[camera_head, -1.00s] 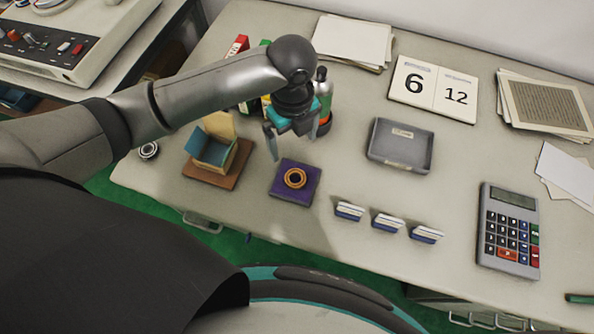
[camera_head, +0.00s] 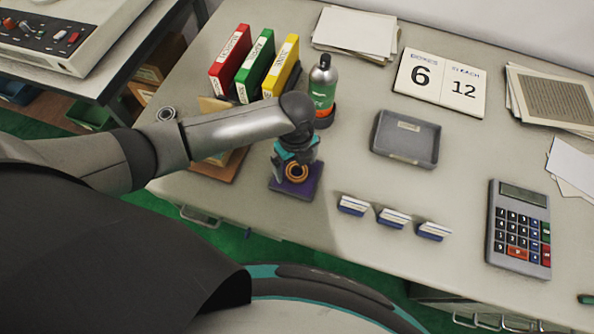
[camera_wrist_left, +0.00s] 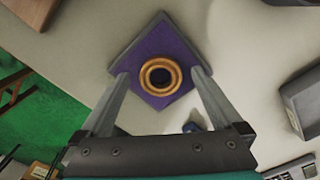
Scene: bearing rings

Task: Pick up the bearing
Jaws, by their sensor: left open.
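The bearing (camera_head: 297,172), an orange-bronze ring with a dark centre, lies flat on a purple square pad (camera_head: 305,191) on the table. In the left wrist view the bearing (camera_wrist_left: 160,76) shows whole, between and a little beyond the fingertips. My left gripper (camera_head: 288,176) is low over the pad, its fingers close around the bearing in the head view. In the left wrist view the left gripper's fingers (camera_wrist_left: 160,75) are spread apart, one on each side of the bearing, with gaps. Whether they reach pad height is unclear. My right gripper is not in view.
A grey tray (camera_head: 405,138), three small card stacks (camera_head: 393,218) and a calculator (camera_head: 519,230) are to the right. A green bottle (camera_head: 322,88) and several binders (camera_head: 254,66) stand behind. A brown board (camera_head: 219,170) is partly hidden behind my left arm.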

